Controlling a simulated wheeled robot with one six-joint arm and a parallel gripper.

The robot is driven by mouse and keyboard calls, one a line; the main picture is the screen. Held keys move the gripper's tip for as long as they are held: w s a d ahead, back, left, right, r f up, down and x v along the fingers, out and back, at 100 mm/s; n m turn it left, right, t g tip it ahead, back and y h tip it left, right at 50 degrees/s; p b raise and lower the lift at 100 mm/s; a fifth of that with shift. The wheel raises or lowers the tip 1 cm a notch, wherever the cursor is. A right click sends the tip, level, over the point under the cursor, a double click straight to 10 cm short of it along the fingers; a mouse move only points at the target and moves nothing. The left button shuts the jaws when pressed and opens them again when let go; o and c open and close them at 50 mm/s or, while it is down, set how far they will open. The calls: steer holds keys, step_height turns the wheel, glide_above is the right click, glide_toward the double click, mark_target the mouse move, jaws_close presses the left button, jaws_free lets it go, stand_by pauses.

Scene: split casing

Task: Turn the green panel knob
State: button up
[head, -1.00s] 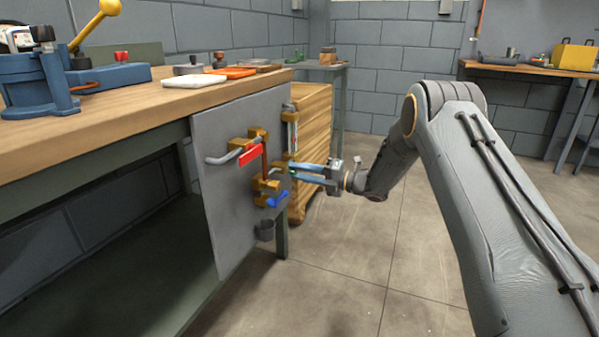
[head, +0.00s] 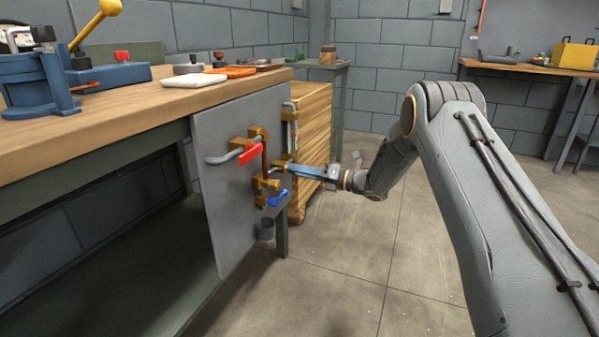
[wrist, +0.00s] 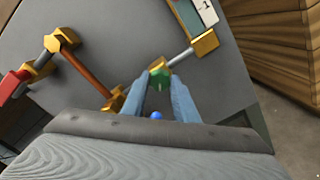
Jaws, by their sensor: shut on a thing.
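The green panel knob (wrist: 159,77) sits between my two blue fingertips in the wrist view, at the end of a grey pipe with brass fittings. My gripper (wrist: 160,86) is shut on it. In the head view my gripper (head: 290,168) reaches in from the right to the grey panel (head: 222,185), and its fingers hide the knob there. The fingers look nearly edge-on in that view, one covering the other.
A white gauge (wrist: 207,12) is near the knob. A wooden crate (head: 315,125) stands behind the panel. The floor (head: 340,270) in front is clear.

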steer(key=shift+f, duration=0.1)
steer(key=o, duration=1.1)
steer(key=shift+c, duration=0.2)
steer(key=p+v, duration=0.2)
steer(key=v, duration=0.6)
